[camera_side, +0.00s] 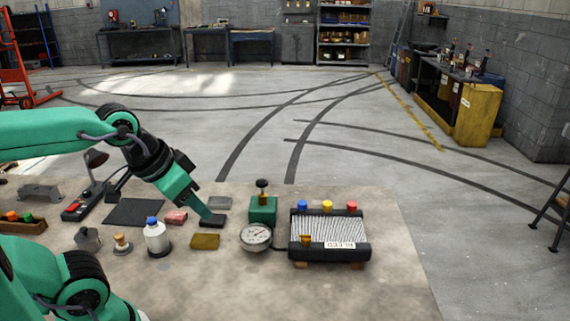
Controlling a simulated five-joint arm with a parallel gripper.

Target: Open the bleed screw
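A small black-framed radiator (345,226) with pale fins stands at the right of the worktop, with a white label reading BLEED (341,245) on its lower front. A small brass-coloured fitting (305,240), which looks like the bleed screw, sits just left of the label. Blue, yellow and red caps (327,205) line its top. My gripper (212,220) points down to the left of the radiator, apart from it, low over the worktop near a brass-coloured block. Its fingers are too small and dark to show whether they are open, and I see nothing held.
A green block with a black knob (263,208) and a round gauge (256,237) stand between my gripper and the radiator. A brass-coloured block (205,241), a blue-capped white bottle (157,237) and a red block (176,218) lie nearby. The worktop (395,275) right of the radiator is clear.

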